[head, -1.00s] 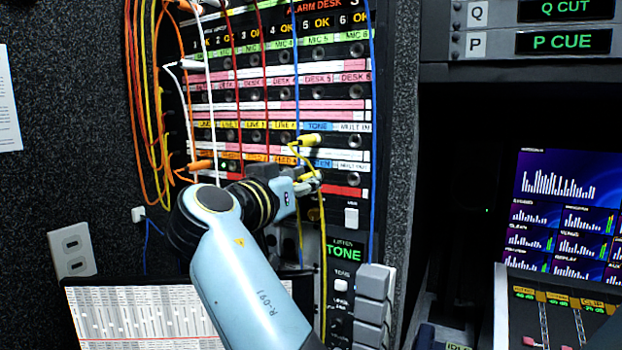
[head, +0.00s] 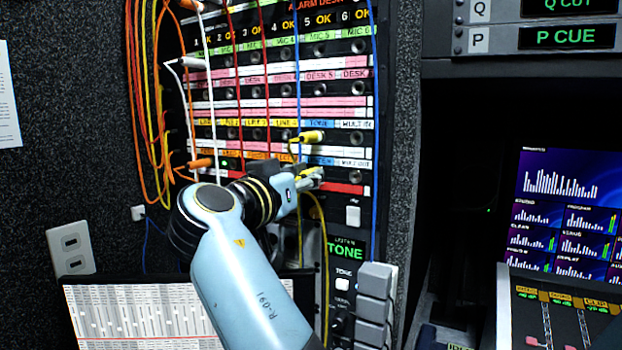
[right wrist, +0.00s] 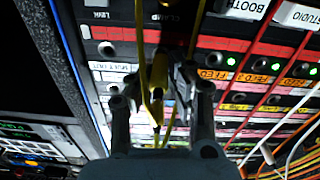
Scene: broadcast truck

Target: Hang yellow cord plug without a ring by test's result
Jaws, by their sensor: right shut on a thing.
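My right gripper (head: 310,178) is shut on a yellow cord plug (right wrist: 155,100) in front of the lower jack rows, right of the panel's middle. Its yellow cord (head: 323,235) hangs down in front of the panel. Whether this plug's tip is in a jack is hidden by the fingers, and I cannot make out a ring on it. Another yellow plug (head: 308,137) sits at the row just above, near the blue TONE label (head: 319,125). The top display (head: 322,19) shows numbered channels with OK. A green TONE sign (head: 345,252) is lit below. My left gripper is out of view.
Orange and yellow cords (head: 141,110) hang at the panel's left. White, red and blue cords (head: 373,190) run down across its face.

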